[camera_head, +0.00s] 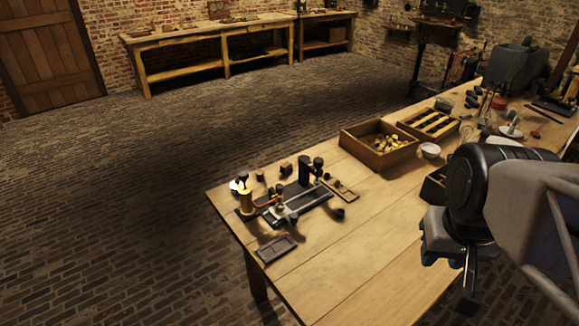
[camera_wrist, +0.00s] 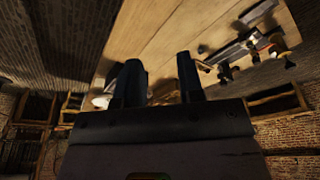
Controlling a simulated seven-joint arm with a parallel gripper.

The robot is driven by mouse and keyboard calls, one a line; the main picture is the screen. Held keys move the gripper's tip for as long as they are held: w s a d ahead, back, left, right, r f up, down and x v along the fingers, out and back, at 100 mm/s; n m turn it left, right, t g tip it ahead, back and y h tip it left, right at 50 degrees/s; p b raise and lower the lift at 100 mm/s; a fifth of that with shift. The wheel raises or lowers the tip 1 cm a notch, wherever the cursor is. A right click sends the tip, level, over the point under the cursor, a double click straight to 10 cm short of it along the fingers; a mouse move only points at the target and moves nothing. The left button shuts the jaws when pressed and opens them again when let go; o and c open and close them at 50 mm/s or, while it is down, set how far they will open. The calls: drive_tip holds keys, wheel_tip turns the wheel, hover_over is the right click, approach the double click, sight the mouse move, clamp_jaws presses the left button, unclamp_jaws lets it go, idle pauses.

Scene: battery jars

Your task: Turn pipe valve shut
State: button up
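A dark bench apparatus (camera_head: 300,199) stands near the far left end of the wooden table, with a brass cylinder (camera_head: 246,204), a short reddish pipe (camera_head: 268,201) and several dark knobs. Which knob is the pipe valve is too small to tell. Part of the apparatus also shows at the upper right of the wrist view (camera_wrist: 238,48). My gripper (camera_head: 466,290) is at the right of the head view, by the table's near side and well apart from the apparatus. In the wrist view its two dark fingers (camera_wrist: 159,72) stand apart with nothing between them.
The wooden table (camera_head: 345,260) has clear room at its front. A small dark tray (camera_head: 277,249) lies near the left edge.

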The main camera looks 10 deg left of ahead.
drive_tip(key=shift+o, duration=1.2)
drive_tip(key=shift+w+a+r, duration=0.1)
drive_tip(key=shift+w+a, duration=0.05)
drive_tip(key=shift+w, duration=0.25)
drive_tip(key=shift+o, duration=0.4)
drive_tip(key=w+a, duration=0.5)
drive_tip(key=w, duration=0.7)
drive_tip(key=shift+a+r+n+g, duration=0.15)
drive_tip(key=shift+r+n+g, duration=0.25)
drive_tip(key=n+g, duration=0.2)
hover_over(279, 186)
drive_tip(key=f, duration=1.5)
drive_tip(key=shift+d, duration=0.2)
drive_tip(key=shift+a, duration=0.15)
drive_tip(key=shift+f, duration=0.2)
drive_tip(key=shift+f, duration=3.8)
